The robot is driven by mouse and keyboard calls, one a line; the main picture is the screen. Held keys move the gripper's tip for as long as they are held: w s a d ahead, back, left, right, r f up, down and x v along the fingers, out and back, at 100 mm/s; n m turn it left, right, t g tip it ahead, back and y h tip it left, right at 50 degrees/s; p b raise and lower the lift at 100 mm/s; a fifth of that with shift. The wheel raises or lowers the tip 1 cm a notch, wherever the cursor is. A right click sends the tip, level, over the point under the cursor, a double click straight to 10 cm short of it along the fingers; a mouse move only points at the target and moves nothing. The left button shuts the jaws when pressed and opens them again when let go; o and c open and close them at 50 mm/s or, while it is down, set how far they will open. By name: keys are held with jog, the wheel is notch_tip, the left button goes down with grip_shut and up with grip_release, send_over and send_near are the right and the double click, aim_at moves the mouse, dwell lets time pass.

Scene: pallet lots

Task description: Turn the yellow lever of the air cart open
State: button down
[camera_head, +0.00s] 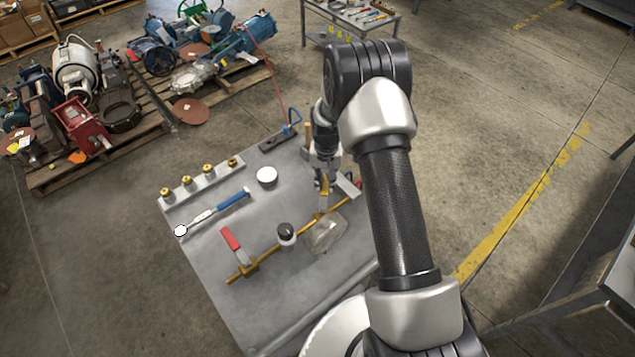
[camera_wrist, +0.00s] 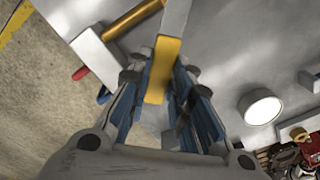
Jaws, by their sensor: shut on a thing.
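The air cart (camera_head: 205,250) is a grey flat top below my arm. A brass-coloured pipe (camera_head: 265,257) runs across it and shows at the top of the wrist view (camera_wrist: 135,18). The yellow lever (camera_wrist: 163,68) has a grey upper part and a yellow end, which lies between my fingers in the wrist view. My gripper (camera_wrist: 160,82) is shut on this yellow end. In the head view my gripper (camera_head: 324,178) points down at the right part of the pipe, and it partly hides the lever. A red lever (camera_head: 231,240) stands at the pipe's left end.
A dark-capped round part (camera_head: 286,236) and a clear jar (camera_head: 326,236) stand by the pipe. A white round cap (camera_head: 267,176), a blue-handled wrench (camera_head: 215,212) and a block with brass fittings (camera_head: 203,185) lie farther left. Pallets of machinery (camera_head: 110,110) stand behind on the floor.

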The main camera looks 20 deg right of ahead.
jog(key=d+m, duration=0.1)
jog(key=s+d+m, duration=0.1)
jog(key=m, duration=0.1)
jog(key=s+d+m, duration=0.1)
jog(key=shift+m+b, duration=0.3)
jog(key=shift+m, duration=0.1)
jog(key=s+m, duration=0.1)
jog(key=d+m, duration=0.1)
jog(key=shift+s+d+m, duration=0.15)
jog(key=shift+s+m, duration=0.2)
jog(key=shift+m, duration=0.05)
jog(key=shift+s+d+m, duration=0.25)
jog(key=shift+s+m, duration=0.3)
jog(key=shift+m, duration=0.25)
jog(key=c, duration=1.5)
grip_release()
jog(key=shift+o, duration=0.3)
notch_tip(320, 180, up, 12)
